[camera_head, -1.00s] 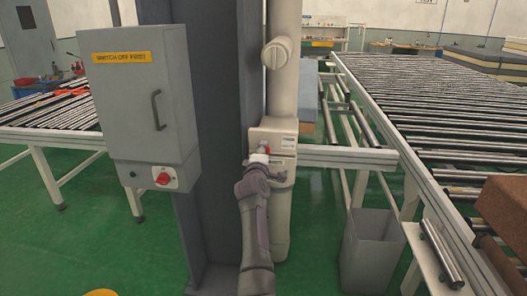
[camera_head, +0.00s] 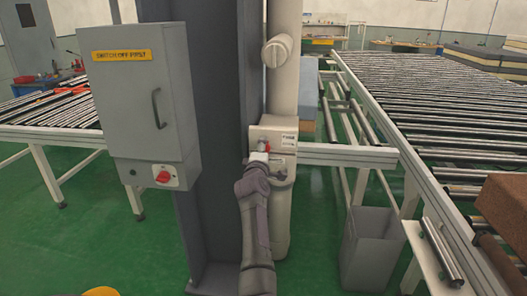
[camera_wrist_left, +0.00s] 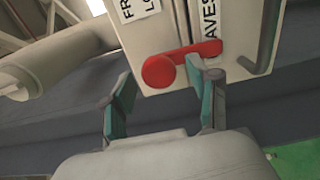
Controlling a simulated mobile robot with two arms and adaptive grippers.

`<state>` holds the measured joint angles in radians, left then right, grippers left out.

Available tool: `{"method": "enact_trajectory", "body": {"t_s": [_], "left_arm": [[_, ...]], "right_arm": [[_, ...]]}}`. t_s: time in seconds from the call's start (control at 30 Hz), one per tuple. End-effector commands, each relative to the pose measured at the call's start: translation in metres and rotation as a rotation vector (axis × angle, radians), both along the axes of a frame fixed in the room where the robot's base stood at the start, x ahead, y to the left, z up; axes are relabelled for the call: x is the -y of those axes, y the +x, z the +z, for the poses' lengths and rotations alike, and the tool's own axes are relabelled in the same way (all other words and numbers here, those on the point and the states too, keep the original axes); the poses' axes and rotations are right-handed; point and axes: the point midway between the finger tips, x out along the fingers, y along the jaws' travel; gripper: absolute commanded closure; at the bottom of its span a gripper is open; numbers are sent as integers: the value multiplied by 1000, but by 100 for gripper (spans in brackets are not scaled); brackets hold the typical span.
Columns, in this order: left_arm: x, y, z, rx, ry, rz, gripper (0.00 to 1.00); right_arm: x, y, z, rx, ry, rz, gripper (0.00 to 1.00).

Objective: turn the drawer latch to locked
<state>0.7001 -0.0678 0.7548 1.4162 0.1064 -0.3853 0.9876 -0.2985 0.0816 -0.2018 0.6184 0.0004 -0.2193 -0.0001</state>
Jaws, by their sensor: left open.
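A red latch (camera_wrist_left: 180,62) sits on the edge of a pale box (camera_head: 277,135) fixed to the cream post. In the left wrist view it has a round end at left and an arm reaching right. My left gripper (camera_wrist_left: 159,77) is open, its two green-padded fingers pointing at the latch. The round end shows between the fingertips, and the right fingertip is close to the latch's arm; I cannot tell whether they touch. In the head view my left gripper (camera_head: 259,158) is just below the box and hides most of the latch. My right gripper is not in view.
A grey cabinet (camera_head: 140,100) with a red switch (camera_head: 163,177) stands left of the dark column (camera_head: 205,120). A roller conveyor (camera_head: 440,110) and a grey bin (camera_head: 368,240) are to the right. A grey hook (camera_wrist_left: 265,45) sits right of the latch.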

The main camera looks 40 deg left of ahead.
Motion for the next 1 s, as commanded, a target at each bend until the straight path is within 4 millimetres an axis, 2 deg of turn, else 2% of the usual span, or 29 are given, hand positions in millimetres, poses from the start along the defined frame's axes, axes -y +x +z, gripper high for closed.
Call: {"method": "enact_trajectory", "body": {"t_s": [0.3, 0.5, 1.0], "left_arm": [[26, -41, -2, -1, -2, 0, 40], [37, -59, -2, -1, -2, 0, 40], [38, -62, -1, -1, -2, 0, 40]], "right_arm": [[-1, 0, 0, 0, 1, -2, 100], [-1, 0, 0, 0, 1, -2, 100], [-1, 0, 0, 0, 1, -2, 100]]}}
